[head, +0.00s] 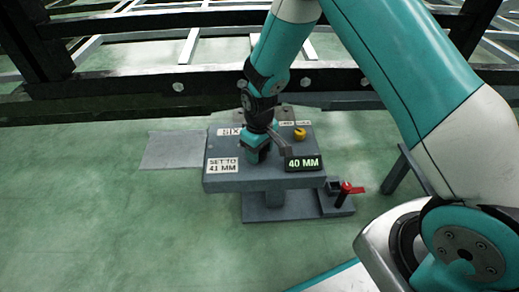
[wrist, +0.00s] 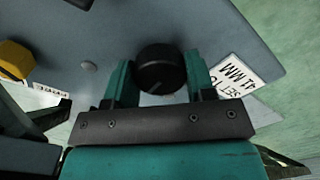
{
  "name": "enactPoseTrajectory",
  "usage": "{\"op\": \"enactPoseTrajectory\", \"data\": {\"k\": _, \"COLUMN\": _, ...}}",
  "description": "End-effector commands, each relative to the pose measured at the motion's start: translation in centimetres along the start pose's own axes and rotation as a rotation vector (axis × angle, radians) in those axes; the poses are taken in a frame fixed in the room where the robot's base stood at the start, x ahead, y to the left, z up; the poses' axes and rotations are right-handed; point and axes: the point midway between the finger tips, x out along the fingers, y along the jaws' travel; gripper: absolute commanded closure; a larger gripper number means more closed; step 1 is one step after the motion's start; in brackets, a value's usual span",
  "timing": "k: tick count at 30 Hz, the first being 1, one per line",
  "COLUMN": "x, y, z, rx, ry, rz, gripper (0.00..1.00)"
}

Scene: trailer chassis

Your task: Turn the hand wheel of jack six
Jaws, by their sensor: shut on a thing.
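The jack six stand (head: 225,186) is a grey table-like unit with a "SIX" label, a "SET TO 41 MM" label (head: 222,165) and a black display (head: 303,163) reading 40 MM in green. My gripper (head: 256,155) is over the left-middle of its top. In the wrist view my gripper (wrist: 160,85) is shut on a round black knob (wrist: 160,68), the hand wheel, with one teal finger on each side.
A red-handled lever (head: 346,188) stands at the lower right of the stand. Dark chassis beams (head: 180,86) run across behind it. A grey patch (head: 172,150) lies on the green floor at left. The floor in front is clear.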

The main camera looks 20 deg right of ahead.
Motion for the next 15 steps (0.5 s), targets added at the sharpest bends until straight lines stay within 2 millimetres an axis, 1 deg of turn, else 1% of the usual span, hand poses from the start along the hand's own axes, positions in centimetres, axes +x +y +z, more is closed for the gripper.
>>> {"op": "enactPoseTrajectory", "data": {"k": 8, "x": -0.39, "y": -0.01, "z": 0.02, "rx": -0.09, "ry": -0.001, "rz": 0.0, "gripper": 0.73}}
{"op": "enactPoseTrajectory", "data": {"k": 15, "x": -0.59, "y": -0.02, "z": 0.04, "rx": -0.27, "ry": -0.002, "rz": -0.001, "gripper": 0.73}}
